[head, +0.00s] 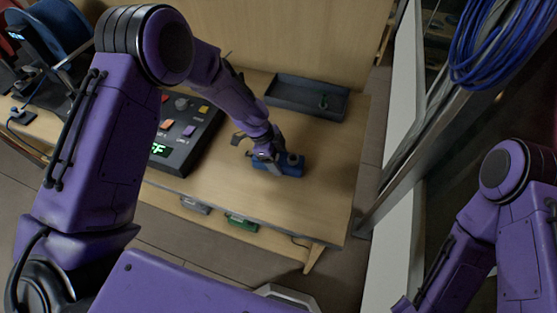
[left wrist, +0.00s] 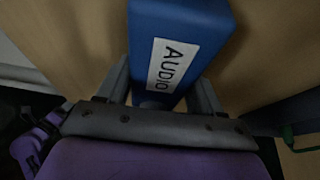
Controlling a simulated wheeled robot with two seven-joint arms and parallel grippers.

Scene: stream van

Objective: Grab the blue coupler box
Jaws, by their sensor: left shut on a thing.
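The blue coupler box (head: 280,167) is on the wooden table (head: 230,196) in the head view, right of the dark control panel. In the left wrist view the blue box (left wrist: 205,22) fills the top middle and bears a white label reading "AUDIO". My left gripper (head: 268,158) is shut on the box, with one finger on each side of it in the left wrist view (left wrist: 160,92). I cannot tell whether the box touches the table. My right arm shows at the right edge of the head view, but its gripper is out of sight.
A dark control panel (head: 184,140) with coloured buttons stands left of the box. A dark tray (head: 292,96) with a small green item lies at the back of the table. Blue cables (head: 497,45) hang at the upper right. Table space right of the box is clear.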

